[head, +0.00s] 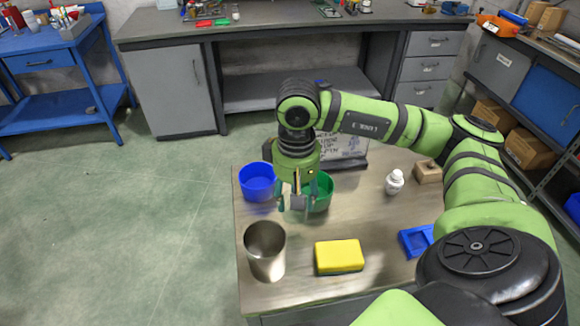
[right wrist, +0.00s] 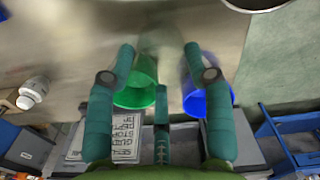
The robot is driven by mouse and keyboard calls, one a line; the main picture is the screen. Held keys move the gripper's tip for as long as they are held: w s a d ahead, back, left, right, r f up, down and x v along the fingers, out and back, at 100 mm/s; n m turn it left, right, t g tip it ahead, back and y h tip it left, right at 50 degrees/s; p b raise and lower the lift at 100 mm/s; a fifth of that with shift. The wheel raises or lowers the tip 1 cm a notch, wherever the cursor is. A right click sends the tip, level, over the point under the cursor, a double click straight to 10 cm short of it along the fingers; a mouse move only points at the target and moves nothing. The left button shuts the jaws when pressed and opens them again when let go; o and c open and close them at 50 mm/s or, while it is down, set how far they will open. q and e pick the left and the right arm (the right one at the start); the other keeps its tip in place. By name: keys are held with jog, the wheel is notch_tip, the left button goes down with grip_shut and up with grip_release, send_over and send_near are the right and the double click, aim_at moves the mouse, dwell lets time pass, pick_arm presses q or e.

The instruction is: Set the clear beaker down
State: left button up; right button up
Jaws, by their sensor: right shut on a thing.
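My right gripper (head: 296,206) points down over the table (head: 215,262), in front of the green bowl. In the right wrist view its fingers (right wrist: 160,52) are closed around the clear beaker (right wrist: 163,38), which shows only as a faint see-through shape between the fingertips. In the head view the beaker is hard to make out between the fingers. I cannot tell whether its base touches the table. My left gripper is in neither view.
A blue bowl (head: 258,186) and a green bowl (head: 322,196) stand behind the gripper. A metal cup (head: 266,262) is at front left, a yellow sponge (head: 339,255) at front. A white bottle (head: 394,182), wooden block (head: 428,172) and blue tray (head: 411,243) are at right.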

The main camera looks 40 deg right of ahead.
aim_at(289, 211)
jog(key=shift+w+a+f, duration=0.35)
jog(key=shift+a+f, duration=0.1)
jog(key=shift+a, duration=0.1)
notch_tip(289, 211, down, 3)
jog(key=shift+f+p, duration=0.1)
jog(key=shift+p, duration=0.65)
jog(key=shift+f, duration=0.35)
jog(key=shift+f, duration=0.15)
jog(key=o, duration=1.2)
jog(key=shift+c, duration=0.2)
